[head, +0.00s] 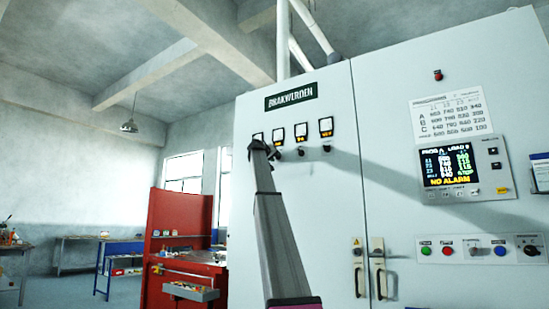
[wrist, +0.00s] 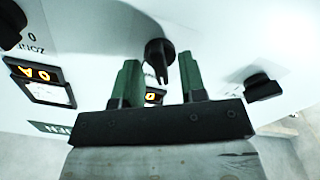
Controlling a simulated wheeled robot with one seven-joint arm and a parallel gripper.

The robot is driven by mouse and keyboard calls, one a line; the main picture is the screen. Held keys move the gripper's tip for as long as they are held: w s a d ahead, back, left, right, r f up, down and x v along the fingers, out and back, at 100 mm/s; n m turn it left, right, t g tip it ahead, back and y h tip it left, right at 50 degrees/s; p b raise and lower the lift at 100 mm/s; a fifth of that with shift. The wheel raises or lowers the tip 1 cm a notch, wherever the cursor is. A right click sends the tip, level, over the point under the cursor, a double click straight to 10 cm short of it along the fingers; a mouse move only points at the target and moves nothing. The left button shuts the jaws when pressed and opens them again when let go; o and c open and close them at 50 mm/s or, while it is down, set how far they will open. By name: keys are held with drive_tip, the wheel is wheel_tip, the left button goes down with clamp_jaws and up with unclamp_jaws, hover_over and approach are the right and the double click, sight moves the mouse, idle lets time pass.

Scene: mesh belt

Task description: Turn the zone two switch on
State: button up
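Black rotary switches sit in a row under small lit meters on the pale cabinet. One switch (wrist: 158,52) is in the wrist view, straight ahead of my gripper (wrist: 160,72). The two green-lined fingers stand apart on either side of its lower part, with gaps visible. Its handle stands about upright in that picture. I cannot read its zone label. Other switches show at the right (wrist: 262,88) and left (wrist: 10,25), the left one beside a partly cut label. In the head view my gripper (head: 262,148) is at the left end of the row and hides part of it.
The cabinet (head: 390,130) also carries a lit display panel (head: 448,167), push buttons (head: 446,248) and door handles (head: 379,270). A dark name plate (head: 291,96) is above the meters. A red workstation (head: 175,225) stands left of the cabinet.

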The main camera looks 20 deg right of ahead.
clamp_jaws()
drive_tip(key=shift+m, duration=0.3)
drive_tip(key=m, duration=1.1)
idle(0.4)
drive_tip(key=shift+m, duration=0.3)
unclamp_jaws()
